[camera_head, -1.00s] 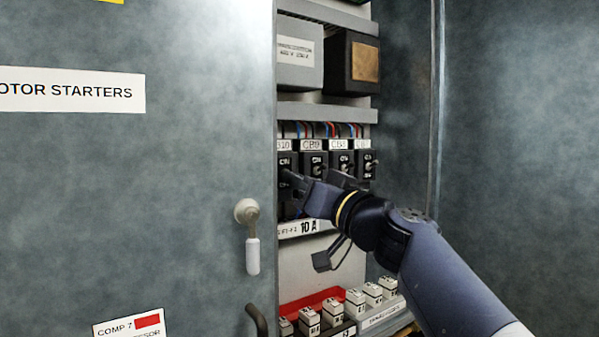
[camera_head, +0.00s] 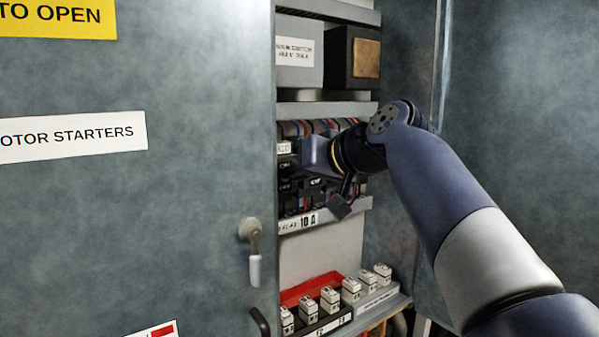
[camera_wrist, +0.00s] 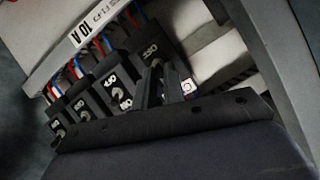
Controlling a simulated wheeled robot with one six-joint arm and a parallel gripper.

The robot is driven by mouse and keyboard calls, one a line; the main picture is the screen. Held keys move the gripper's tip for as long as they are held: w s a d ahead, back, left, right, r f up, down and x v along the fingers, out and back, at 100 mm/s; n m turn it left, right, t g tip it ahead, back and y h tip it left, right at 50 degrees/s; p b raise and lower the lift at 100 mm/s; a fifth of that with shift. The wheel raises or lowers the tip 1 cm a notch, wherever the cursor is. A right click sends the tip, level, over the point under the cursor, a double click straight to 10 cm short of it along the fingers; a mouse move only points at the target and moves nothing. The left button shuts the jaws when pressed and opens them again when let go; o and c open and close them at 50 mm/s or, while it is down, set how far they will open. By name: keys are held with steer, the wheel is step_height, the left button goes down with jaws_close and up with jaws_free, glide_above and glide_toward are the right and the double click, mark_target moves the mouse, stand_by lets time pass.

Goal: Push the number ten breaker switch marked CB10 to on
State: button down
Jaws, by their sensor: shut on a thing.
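The CB10 breaker (camera_head: 286,170) is at the left end of the black breaker row, partly cut off by the cabinet door; its white tag ends in "10". My gripper (camera_head: 306,156) is in front of its upper part, and its body hides parts of the neighbouring breakers. In the wrist view the row appears turned round. There my gripper's fingers (camera_wrist: 163,88) are close together at the end breaker (camera_wrist: 150,50), which appears to be CB10. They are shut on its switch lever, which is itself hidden. Whether the lever is at on or off cannot be seen.
Neighbouring breakers with small toggles (camera_wrist: 118,94) sit close beside the fingers. The grey cabinet door (camera_head: 180,200) with its handle (camera_head: 252,250) bounds the left. A "10 A" strip (camera_head: 308,221) runs below the breakers. White blocks and a red tray (camera_head: 300,290) lie lower down.

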steer(key=shift+w+r+g, duration=0.1)
steer(key=shift+g, duration=0.3)
steer(key=c, duration=1.5)
jaws_free()
steer(key=b+v, duration=0.2)
steer(key=v, duration=0.8)
steer(key=shift+s+d+r, duration=0.1)
steer(key=shift+s+r, duration=0.2)
